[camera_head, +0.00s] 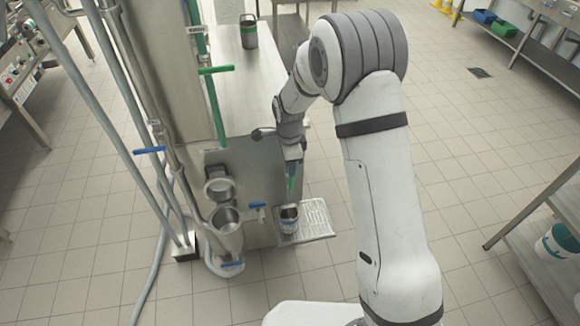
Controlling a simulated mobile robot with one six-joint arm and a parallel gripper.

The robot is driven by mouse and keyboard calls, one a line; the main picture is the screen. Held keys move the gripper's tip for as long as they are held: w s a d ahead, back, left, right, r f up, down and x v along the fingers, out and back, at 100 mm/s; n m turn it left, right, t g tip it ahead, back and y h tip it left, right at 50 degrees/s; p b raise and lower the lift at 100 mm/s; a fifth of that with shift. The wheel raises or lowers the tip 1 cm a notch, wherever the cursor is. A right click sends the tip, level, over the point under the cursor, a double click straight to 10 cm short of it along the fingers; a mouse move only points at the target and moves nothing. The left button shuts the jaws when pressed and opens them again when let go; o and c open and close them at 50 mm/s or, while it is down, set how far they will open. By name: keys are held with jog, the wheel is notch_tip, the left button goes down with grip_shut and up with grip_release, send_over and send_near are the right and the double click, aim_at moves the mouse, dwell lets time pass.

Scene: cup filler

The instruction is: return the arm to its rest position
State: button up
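My arm rises at the right of centre in the head view and bends over toward the filling machine. My gripper (291,180) points down, with green at its fingers, in front of the machine's steel side. It hangs above a small metal cup (289,217) and appears apart from it. The cup stands upright on a slotted drip tray (318,229). The gripper is too small here to tell whether its fingers are open or shut.
The steel machine (259,82) has green and blue valve handles, pipes and a cup-shaped funnel (225,217). A lidded canister (248,32) stands on its top. Steel tables line the left and right. Tiled floor lies open between.

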dwell(0.3)
jog(key=s+d+r+n+t+b, duration=0.1)
jog(key=s+d+r+n, duration=0.4)
jog(key=r, duration=0.3)
jog(key=s+d+r+n+t+b, duration=0.1)
jog(key=s+d+r+n, duration=0.1)
jog(key=s+d+r, duration=0.45)
jog(key=s+d+r+n+b, duration=0.1)
jog(key=s+d+r+n, duration=0.2)
jog(key=s, duration=0.4)
jog(key=s+d+r+n+t, duration=0.1)
jog(key=s+d+r+n, duration=0.1)
jog(key=s+d+n, duration=0.2)
jog(key=s+n, duration=0.1)
jog(key=s, duration=0.2)
jog(key=shift+s+d+r+b, duration=0.25)
jog(key=shift+d+r+b, duration=0.05)
jog(key=shift+r+b, duration=0.1)
